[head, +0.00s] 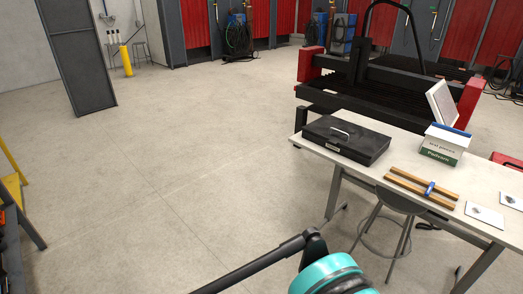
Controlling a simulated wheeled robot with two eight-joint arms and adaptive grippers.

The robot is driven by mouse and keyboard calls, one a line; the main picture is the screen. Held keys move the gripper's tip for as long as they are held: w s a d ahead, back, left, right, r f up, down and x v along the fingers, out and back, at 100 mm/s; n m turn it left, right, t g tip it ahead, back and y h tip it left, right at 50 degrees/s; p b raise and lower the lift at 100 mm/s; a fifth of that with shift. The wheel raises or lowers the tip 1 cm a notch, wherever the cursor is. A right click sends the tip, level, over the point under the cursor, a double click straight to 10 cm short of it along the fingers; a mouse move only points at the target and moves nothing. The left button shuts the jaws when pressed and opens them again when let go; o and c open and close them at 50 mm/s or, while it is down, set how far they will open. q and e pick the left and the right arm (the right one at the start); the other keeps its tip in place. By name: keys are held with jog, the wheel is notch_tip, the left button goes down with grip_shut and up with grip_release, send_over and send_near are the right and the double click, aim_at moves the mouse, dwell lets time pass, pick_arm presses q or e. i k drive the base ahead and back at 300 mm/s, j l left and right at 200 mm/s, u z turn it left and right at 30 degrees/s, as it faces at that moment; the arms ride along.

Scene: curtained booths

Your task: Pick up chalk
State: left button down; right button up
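I cannot make out any chalk in the head view. A white-topped table (316,156) stands at the right, with several objects on it too small or too far to tell as chalk. One of my arms shows at the bottom centre, with a teal joint and a dark link, well short of the tabletop. Neither of my grippers is in view.
A yellow post (126,61) is far left. Open floor (190,160) fills the middle.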

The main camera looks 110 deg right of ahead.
aim_at(433, 184)
jog(key=k+l+z, duration=0.15)
jog(key=k, duration=0.35)
jog(key=k+l+z, duration=0.15)
jog(key=k, duration=0.3)
jog(key=k+l+z, duration=0.15)
jog(key=k, duration=0.3)
jog(key=l+z, duration=0.1)
jog(key=z, duration=4.2)
